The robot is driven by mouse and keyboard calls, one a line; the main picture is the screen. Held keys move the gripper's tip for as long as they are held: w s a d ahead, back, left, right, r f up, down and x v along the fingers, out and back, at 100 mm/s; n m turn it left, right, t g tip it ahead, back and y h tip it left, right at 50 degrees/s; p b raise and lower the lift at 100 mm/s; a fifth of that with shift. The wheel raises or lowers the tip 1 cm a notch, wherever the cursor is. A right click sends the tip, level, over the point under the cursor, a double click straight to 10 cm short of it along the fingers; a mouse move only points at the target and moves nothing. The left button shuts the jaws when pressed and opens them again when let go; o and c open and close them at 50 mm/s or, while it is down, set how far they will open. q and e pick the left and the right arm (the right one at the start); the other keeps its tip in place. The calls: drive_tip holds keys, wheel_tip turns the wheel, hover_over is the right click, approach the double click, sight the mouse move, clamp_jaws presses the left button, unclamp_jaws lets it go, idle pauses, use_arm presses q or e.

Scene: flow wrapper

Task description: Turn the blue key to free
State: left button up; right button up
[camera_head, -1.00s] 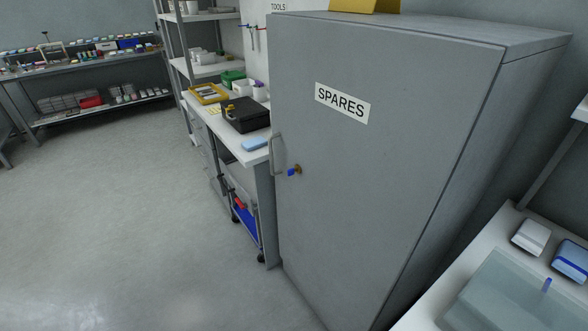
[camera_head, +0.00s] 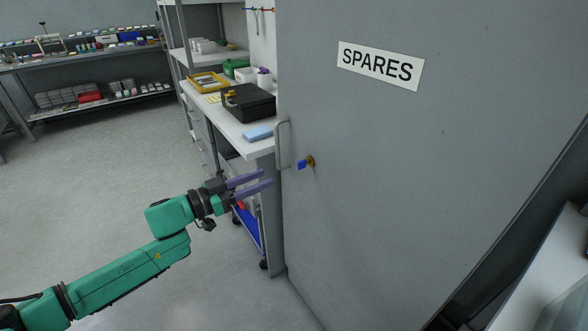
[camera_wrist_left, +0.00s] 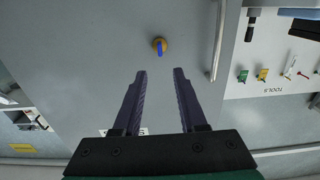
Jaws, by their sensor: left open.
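The blue key (camera_head: 303,164) sits in a brass lock (camera_head: 311,161) on the grey cabinet door (camera_head: 400,190) marked SPARES, right of and a little below the door handle (camera_head: 283,144). The key also shows in the left wrist view (camera_wrist_left: 160,47), beyond the fingertips and roughly centred between them. My left gripper (camera_head: 266,179) is open and empty, left of the key and apart from it. In the left wrist view its two dark fingers (camera_wrist_left: 160,72) point toward the lock. My right gripper is not in view.
A workbench (camera_head: 227,127) left of the cabinet holds a black case (camera_head: 248,103), a blue item (camera_head: 258,133) and a yellow tray (camera_head: 207,82). A cart with a blue bin (camera_head: 247,226) stands below. The floor (camera_head: 110,180) at left is clear.

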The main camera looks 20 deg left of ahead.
sight(298, 164)
use_arm(q)
drive_tip(key=p+x, duration=0.1)
drive_tip(key=x, duration=0.9)
drive_tip(key=shift+w+d, duration=0.15)
drive_tip(key=shift+w, duration=0.05)
clamp_jaws()
